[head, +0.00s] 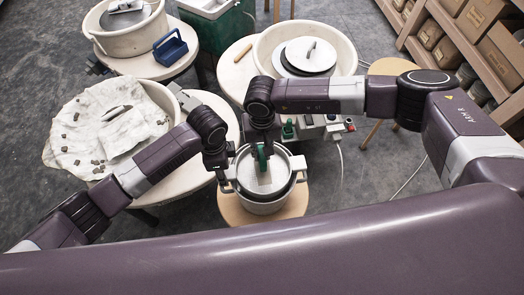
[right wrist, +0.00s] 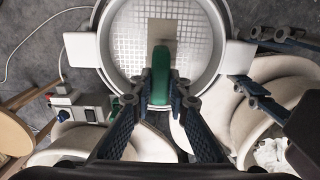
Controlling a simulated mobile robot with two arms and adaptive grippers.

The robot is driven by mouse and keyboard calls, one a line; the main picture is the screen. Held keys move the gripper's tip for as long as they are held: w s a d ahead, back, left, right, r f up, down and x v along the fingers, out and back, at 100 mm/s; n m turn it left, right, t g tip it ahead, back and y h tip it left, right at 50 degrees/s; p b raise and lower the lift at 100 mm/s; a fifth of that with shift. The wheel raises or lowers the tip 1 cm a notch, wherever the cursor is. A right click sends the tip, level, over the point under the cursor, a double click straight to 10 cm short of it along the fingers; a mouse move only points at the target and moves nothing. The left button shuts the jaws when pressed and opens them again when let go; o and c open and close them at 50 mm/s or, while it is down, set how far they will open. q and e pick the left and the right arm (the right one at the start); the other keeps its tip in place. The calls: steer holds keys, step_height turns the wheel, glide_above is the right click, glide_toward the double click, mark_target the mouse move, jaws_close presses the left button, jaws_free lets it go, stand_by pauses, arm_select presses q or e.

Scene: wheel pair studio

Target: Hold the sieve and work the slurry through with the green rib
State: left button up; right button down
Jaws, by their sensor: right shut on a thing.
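My right gripper (head: 262,150) is shut on the green rib (right wrist: 160,75), held upright over the sieve. Whether the rib touches the mesh I cannot tell. A beige rectangular patch (right wrist: 162,29) shows just beyond the rib. My left gripper (head: 222,178) is at the sieve's left side; in the right wrist view its spread fingers straddle a white tab (right wrist: 240,57), with no clear contact.
The bucket stands on a small wooden stool (head: 232,212). A grey control box with switches (head: 320,128) is just behind. Wheel basins (head: 335,52) stand at the back, a cloth-covered table (head: 75,140) at left, shelves (head: 470,50) at right. A white cable (head: 405,183) crosses the floor.

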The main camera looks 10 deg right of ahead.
steer(key=shift+f, duration=0.8)
steer(key=shift+s, duration=0.1)
steer(key=shift+s, duration=2.25)
steer(key=shift+s, duration=0.45)
steer(key=shift+r, duration=0.15)
steer(key=shift+r, duration=0.85)
